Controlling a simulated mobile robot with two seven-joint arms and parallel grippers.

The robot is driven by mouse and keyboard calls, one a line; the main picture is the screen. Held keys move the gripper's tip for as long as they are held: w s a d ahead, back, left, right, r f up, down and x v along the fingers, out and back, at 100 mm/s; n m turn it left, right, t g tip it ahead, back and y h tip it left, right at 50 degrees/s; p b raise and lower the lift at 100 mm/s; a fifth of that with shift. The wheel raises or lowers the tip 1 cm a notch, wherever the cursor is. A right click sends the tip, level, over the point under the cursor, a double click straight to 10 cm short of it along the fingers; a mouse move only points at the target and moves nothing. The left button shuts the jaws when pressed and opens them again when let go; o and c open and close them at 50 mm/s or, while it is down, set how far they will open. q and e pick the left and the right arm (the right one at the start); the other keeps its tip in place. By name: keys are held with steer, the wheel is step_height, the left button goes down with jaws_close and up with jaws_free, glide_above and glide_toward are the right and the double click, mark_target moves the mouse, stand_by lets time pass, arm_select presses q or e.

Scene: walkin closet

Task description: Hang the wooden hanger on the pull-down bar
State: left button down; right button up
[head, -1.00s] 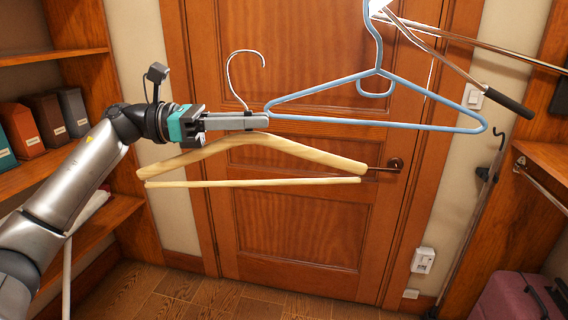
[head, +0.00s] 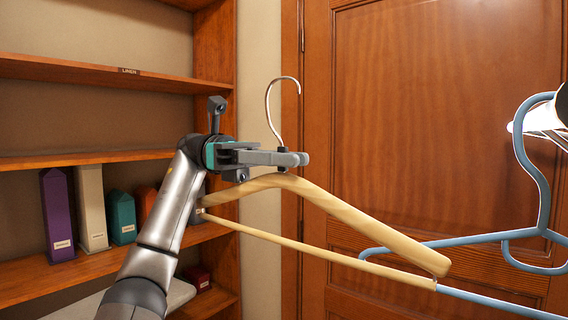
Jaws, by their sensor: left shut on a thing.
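The wooden hanger (head: 330,203) is pale wood with a metal hook (head: 268,100) and a thin lower bar. It hangs tilted in the middle of the head view, its right end lower. My left gripper (head: 300,159) is shut on it at the base of the hook, and the hook rises free above the fingers. A blue hanger (head: 545,185) shows at the right, partly out of frame and partly behind the wooden hanger's right end. The pull-down bar cannot be made out clearly; only a white, bright piece shows at the right edge. My right gripper is not in view.
A wooden shelf unit (head: 90,157) with several upright box files, among them a purple one (head: 57,215), stands at the left. A brown panelled door (head: 430,100) fills the background. The space above the wooden hanger's hook is clear.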

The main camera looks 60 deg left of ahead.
arm_select(q)
steer(key=x, duration=0.7)
steer(key=shift+w+d, duration=0.2)
steer(key=shift+d, duration=0.2)
steer(key=p+x, duration=0.1)
steer(key=x, duration=0.2)
steer(key=shift+d, duration=0.1)
steer(key=p+x, duration=0.2)
steer(key=x, duration=0.2)
steer(key=shift+d, duration=0.1)
steer(key=w+d+f+p, duration=0.1)
steer(key=w+d+p, duration=0.1)
steer(key=d, duration=0.4)
steer(key=w+d+f+p, duration=0.1)
steer(key=d+f+p, duration=0.1)
steer(key=d+p, duration=0.3)
steer(key=shift+x, duration=0.85)
steer(key=shift+w+f, duration=0.1)
steer(key=shift+w, duration=0.05)
steer(key=c, duration=0.8)
jaws_free()
steer(key=shift+c, duration=0.2)
